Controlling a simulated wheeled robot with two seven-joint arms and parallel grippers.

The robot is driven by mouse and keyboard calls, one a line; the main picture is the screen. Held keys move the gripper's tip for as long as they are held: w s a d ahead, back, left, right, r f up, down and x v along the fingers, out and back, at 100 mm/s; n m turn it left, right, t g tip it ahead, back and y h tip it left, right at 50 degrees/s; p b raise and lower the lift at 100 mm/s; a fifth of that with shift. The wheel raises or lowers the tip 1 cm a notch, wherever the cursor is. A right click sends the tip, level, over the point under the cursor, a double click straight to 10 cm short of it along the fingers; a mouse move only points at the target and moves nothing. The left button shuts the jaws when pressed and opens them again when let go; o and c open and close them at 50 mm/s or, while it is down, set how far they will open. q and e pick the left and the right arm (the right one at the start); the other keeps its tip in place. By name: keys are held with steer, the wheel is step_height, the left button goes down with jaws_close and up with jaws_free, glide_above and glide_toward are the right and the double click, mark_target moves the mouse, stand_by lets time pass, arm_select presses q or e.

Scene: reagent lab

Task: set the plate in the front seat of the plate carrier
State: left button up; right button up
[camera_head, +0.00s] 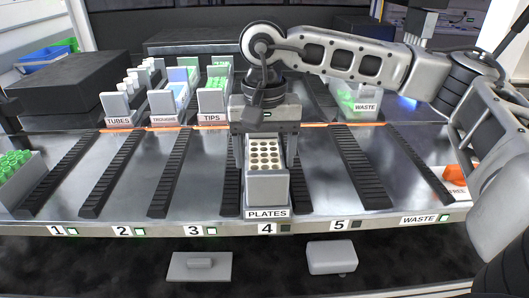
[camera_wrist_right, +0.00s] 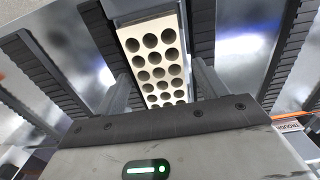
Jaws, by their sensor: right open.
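The plate (camera_head: 265,153) is cream with rows of round dark wells. It lies in the grey plate carrier (camera_head: 267,190), behind the front block labelled PLATES, at the slot marked 4. My right gripper (camera_head: 265,165) reaches down over it, open, with one finger on each side. The wrist view shows the plate (camera_wrist_right: 155,60) between the two fingers of the right gripper (camera_wrist_right: 164,85), with gaps on both sides. The gripper body hides the plate's rear end and the back of the carrier. My left gripper is not in view.
Carriers labelled TUBES (camera_head: 117,108), TROUGHS (camera_head: 163,105) and TIPS (camera_head: 212,103) stand behind on the left. Dark rails run along the deck. Two pale blocks (camera_head: 199,266) (camera_head: 331,257) lie before the deck.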

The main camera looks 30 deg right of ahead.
mark_target(264, 159)
step_height(264, 159, up, 12)
stand_by(0.3)
steer(key=shift+f, duration=0.15)
stand_by(0.4)
